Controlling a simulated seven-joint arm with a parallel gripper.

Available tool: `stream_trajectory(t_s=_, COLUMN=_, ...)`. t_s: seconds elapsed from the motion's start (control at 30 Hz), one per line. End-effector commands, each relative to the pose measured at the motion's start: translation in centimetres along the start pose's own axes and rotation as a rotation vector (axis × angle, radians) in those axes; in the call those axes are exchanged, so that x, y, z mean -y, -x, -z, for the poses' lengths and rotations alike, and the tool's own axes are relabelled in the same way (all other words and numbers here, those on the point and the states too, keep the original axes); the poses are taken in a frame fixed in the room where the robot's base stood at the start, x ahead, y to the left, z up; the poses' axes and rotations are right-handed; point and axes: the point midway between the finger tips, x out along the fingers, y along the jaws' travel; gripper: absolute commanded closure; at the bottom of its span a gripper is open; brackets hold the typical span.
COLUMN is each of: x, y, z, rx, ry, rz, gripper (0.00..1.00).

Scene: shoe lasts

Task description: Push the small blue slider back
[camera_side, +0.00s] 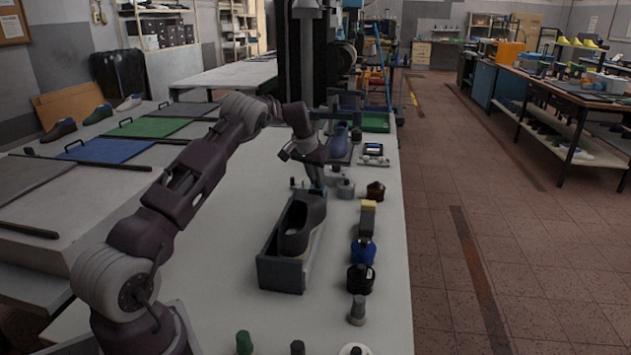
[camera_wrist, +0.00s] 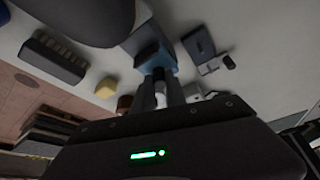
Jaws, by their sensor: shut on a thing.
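The small blue slider (camera_wrist: 155,58) sits on a grey block at my fingertips in the wrist view. In the side view a blue bit (camera_side: 318,191) shows behind the heel end of the dark shoe (camera_side: 304,222). My gripper (camera_wrist: 160,80) points down and is shut on the slider; its fingers partly hide it. My gripper also shows in the side view (camera_side: 316,180). The shoe lies in an open-topped grey box (camera_side: 281,275) on the pale table. In the wrist view the shoe is a dark shape (camera_wrist: 85,14) at the top.
A brush (camera_side: 367,216), a blue jar (camera_side: 363,250) and a black jar (camera_side: 361,278) stand along the table's right side. An amber bottle (camera_side: 375,191) and grey pots (camera_side: 345,188) are near my gripper. The table (camera_side: 225,225) is clear left of the box.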

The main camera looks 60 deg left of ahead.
Motion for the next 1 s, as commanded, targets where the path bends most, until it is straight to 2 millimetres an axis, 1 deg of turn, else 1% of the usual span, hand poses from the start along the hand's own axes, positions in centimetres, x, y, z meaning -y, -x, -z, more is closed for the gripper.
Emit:
stream_trajectory(t_s=0.03, x=0.1, y=0.0, z=0.3, rx=-0.010, ry=0.000, rz=0.004, gripper=1.00)
stream_trajectory(t_s=0.27, x=0.2, y=0.1, z=0.5, rx=-0.014, ry=0.001, rz=0.006, gripper=1.00)
stream_trajectory(t_s=0.3, x=0.2, y=0.1, z=0.5, rx=-0.015, ry=0.001, rz=0.007, gripper=0.79)
stream_trajectory(t_s=0.4, x=0.2, y=0.1, z=0.4, rx=-0.013, ry=0.001, rz=0.006, gripper=0.61)
stream_trajectory(t_s=0.67, x=0.1, y=0.0, z=0.3, rx=-0.009, ry=0.000, rz=0.004, gripper=0.61)
stream_trajectory(t_s=0.73, x=0.2, y=0.5, z=0.3, rx=-0.010, ry=0.001, rz=0.004, gripper=0.61)
stream_trajectory(t_s=0.77, x=0.2, y=0.9, z=0.3, rx=-0.010, ry=0.001, rz=0.005, gripper=0.61)
stream_trajectory(t_s=0.9, x=0.1, y=3.9, z=0.4, rx=-0.012, ry=0.001, rz=0.004, gripper=0.61)
stream_trajectory(t_s=1.0, x=0.1, y=5.7, z=0.3, rx=-0.012, ry=0.001, rz=0.004, gripper=0.61)
